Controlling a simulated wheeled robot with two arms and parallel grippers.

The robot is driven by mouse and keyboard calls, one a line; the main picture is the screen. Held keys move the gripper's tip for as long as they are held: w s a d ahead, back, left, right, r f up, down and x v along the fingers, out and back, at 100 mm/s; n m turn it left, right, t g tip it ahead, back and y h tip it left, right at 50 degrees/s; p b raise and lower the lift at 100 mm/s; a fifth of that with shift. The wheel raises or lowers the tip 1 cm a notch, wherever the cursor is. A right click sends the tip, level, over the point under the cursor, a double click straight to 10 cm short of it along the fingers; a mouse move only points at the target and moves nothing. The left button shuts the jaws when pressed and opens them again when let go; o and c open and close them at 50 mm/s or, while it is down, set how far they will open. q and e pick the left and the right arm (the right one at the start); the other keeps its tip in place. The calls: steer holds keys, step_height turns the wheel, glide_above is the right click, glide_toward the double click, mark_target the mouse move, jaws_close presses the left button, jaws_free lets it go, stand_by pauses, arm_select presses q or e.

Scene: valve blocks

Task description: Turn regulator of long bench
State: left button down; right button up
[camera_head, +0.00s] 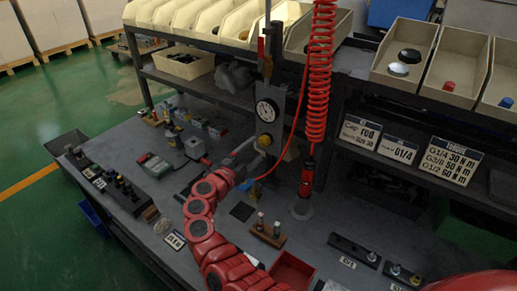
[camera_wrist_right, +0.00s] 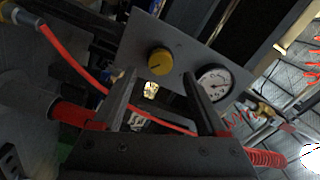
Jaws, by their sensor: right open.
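The regulator is a grey upright plate at the back of the long bench (camera_head: 130,140), with a round white gauge (camera_head: 267,110) and a yellow knob (camera_head: 265,141) below it. My right gripper (camera_head: 250,153) is in front of the plate, its fingers pointing at the knob. In the right wrist view the yellow knob (camera_wrist_right: 159,61) lies ahead between the fingertips, and the gauge (camera_wrist_right: 215,82) is to its right. The right gripper (camera_wrist_right: 161,76) is open with nothing between its fingers. A gap to the knob seems to remain, but its depth is hard to judge. My left gripper is not seen.
A coiled red hose (camera_head: 320,75) hangs right of the plate, with a red-and-black tool (camera_head: 307,178) below it. A red tray (camera_head: 292,270) and a small block with pegs (camera_head: 268,235) stand near my arm. Bins line the shelf above.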

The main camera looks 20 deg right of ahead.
steer(key=b+v, duration=0.2)
steer(key=v, duration=1.2)
steer(key=shift+b, duration=0.3)
steer(key=shift+w, duration=0.1)
